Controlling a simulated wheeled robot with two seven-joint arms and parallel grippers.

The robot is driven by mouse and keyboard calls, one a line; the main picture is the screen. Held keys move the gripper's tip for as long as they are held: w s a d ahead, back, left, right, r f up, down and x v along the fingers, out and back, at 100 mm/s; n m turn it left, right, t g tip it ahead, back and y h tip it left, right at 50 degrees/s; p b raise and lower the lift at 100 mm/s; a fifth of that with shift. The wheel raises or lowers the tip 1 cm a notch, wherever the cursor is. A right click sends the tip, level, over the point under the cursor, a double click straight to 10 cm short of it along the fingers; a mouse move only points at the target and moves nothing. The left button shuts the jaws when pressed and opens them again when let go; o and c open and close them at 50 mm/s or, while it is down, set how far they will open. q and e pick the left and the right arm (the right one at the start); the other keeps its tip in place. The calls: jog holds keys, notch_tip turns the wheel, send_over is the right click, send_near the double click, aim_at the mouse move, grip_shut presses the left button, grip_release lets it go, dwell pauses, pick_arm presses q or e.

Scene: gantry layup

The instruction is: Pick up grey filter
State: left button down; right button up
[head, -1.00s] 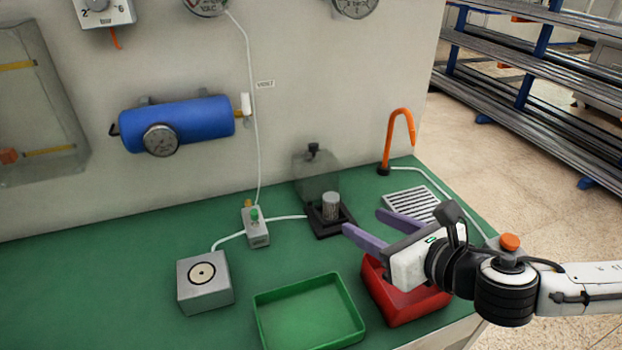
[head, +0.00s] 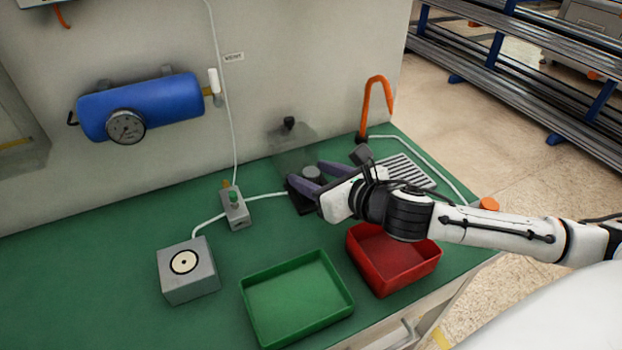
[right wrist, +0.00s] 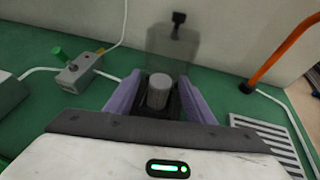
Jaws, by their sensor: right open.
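The grey filter (right wrist: 159,91) is a small upright cylinder standing in a black holder (right wrist: 176,105) at the back of the green bench. In the head view only the top of the filter (head: 312,174) shows, between the purple fingers. My right gripper (head: 313,178) is open, with one finger on each side of the filter. In the right wrist view the right gripper (right wrist: 159,95) has a gap between each finger and the filter. Whether either finger touches it is hard to tell. My left gripper is not in view.
A clear cover (right wrist: 172,50) stands behind the filter. A grey valve block (head: 236,211) with a tube is to its left. A grating (head: 408,171) and an orange hook (head: 375,105) are to the right. Green (head: 297,340) and red (head: 393,285) trays stand in front.

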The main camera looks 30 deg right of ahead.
jog(key=shift+w+f, duration=0.3)
jog(key=shift+w, duration=0.35)
jog(key=c, duration=1.1)
